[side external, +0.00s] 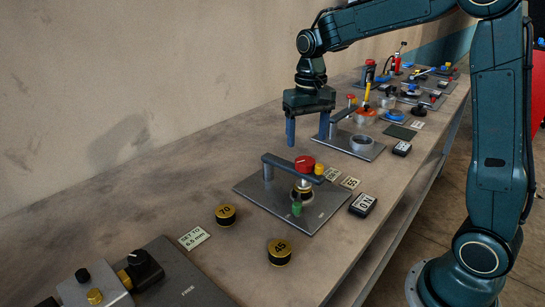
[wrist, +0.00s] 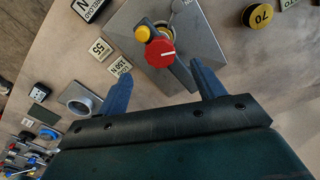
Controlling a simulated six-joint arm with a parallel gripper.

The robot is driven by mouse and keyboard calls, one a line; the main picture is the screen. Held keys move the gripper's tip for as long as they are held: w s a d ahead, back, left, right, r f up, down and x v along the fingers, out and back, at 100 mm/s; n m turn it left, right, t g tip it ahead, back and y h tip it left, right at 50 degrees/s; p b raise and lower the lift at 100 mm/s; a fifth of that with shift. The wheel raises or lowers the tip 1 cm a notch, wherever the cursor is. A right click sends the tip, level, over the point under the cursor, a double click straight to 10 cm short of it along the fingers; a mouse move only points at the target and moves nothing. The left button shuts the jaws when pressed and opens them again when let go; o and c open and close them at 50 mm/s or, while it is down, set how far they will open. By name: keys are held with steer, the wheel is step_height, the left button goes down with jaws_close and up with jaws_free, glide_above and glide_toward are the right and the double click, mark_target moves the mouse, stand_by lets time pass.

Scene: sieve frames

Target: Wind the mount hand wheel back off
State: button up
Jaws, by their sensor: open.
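A red hand wheel (side external: 305,165) with a pale mark on its top sits at the end of a dark bracket arm (side external: 281,161) over a grey base plate (side external: 255,195). A black and gold disc (side external: 302,188) is below the wheel. In the wrist view the red wheel (wrist: 160,53) lies just beyond the fingertips, near the middle, with a yellow knob (wrist: 142,34) beside it. My gripper (side external: 307,128) is open and empty, pointing down. It hangs above and behind the wheel, apart from it; its fingers also show in the wrist view (wrist: 163,82).
Loose discs marked 70 (side external: 226,214) and 45 (side external: 280,251) lie in front of the plate. A second plate with a grey ring (side external: 362,144) stands behind. A label block (side external: 363,204) lies at right. A dark unit with knobs (side external: 140,266) is at front left. The bench's left side is clear.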

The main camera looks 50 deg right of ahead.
mark_target(305, 160)
steer(key=shift+f, duration=3.45)
steer(key=c, duration=1)
